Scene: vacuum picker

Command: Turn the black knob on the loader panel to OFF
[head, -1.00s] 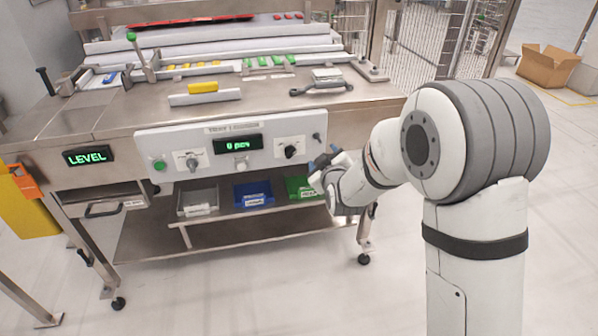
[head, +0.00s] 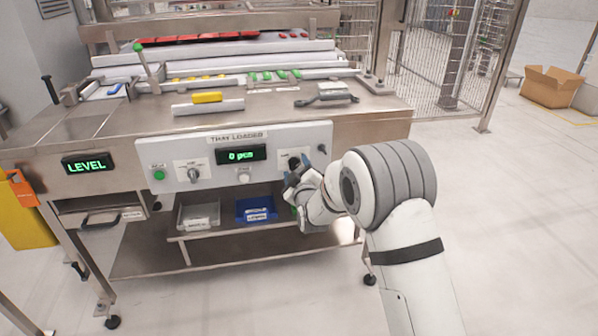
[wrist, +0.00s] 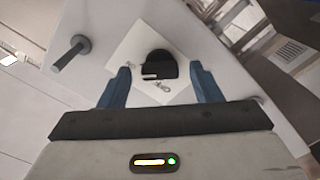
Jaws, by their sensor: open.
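The loader panel (head: 215,143) is a white board on the front of the steel machine, with a green display reading "0 pcm" or similar. The black knob (wrist: 158,65) sits on a white label plate on this panel in the wrist view, with a pale mark near its lower edge. In the head view my gripper (head: 292,181) is just in front of the panel's right part.
A second knob (head: 194,174), a green button (head: 158,174) and a white button (head: 244,176) are on the panel to the left. A dark peg (wrist: 72,53) sticks out near the knob. Bins (head: 254,210) stand below.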

